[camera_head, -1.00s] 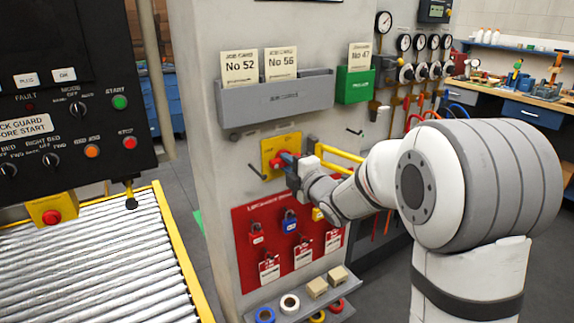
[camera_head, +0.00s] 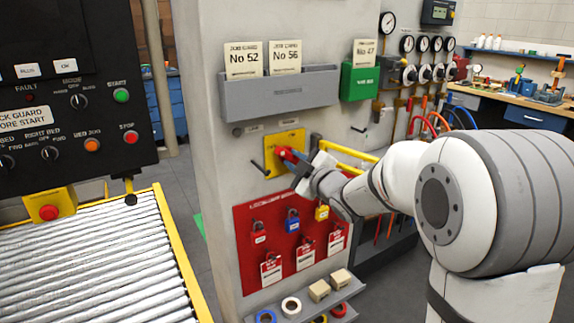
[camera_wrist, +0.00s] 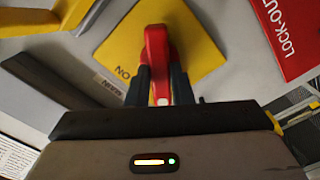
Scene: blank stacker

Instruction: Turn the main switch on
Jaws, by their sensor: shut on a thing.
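The main switch is a red handle (camera_head: 286,154) on a yellow plate (camera_head: 271,146), mounted on the grey cabinet wall. My gripper (camera_head: 292,160) is at the handle, coming from the right. In the wrist view the red handle (camera_wrist: 156,50) runs down between the dark fingers of my gripper (camera_wrist: 160,88), which are shut on its end. The yellow plate (camera_wrist: 195,50) lies behind it, with lettering reading "ON" beside the handle. The fingers hide part of the handle in the head view.
A red lockout board (camera_head: 272,222) with padlocks and tags is below the switch, above a shelf (camera_head: 345,295) with tape rolls. A grey card holder (camera_head: 278,95) is above. A yellow bar (camera_head: 350,152) stands close at the right.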

